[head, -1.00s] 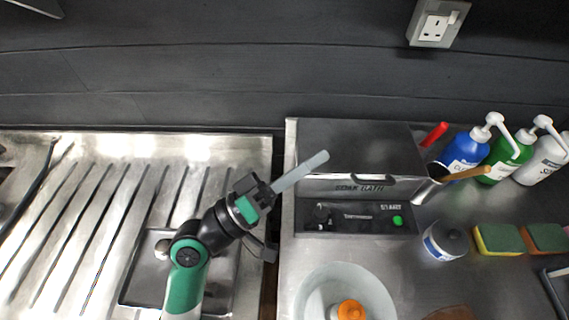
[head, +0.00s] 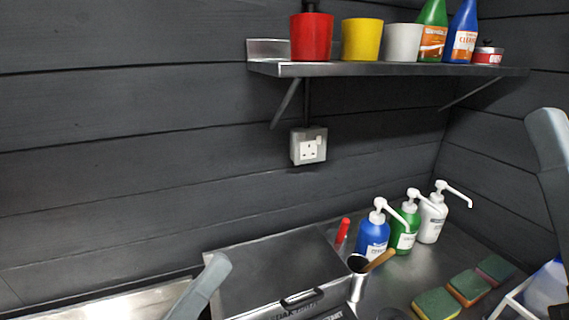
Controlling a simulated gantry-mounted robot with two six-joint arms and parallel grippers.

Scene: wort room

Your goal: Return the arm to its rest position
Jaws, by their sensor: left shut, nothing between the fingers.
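The rest of that arm is below the frame.
The soak bath (head: 270,268) has a closed lid. Sponges (head: 437,304) lie at front right. A wall shelf (head: 390,69) holds pots and bottles above a socket (head: 308,146).

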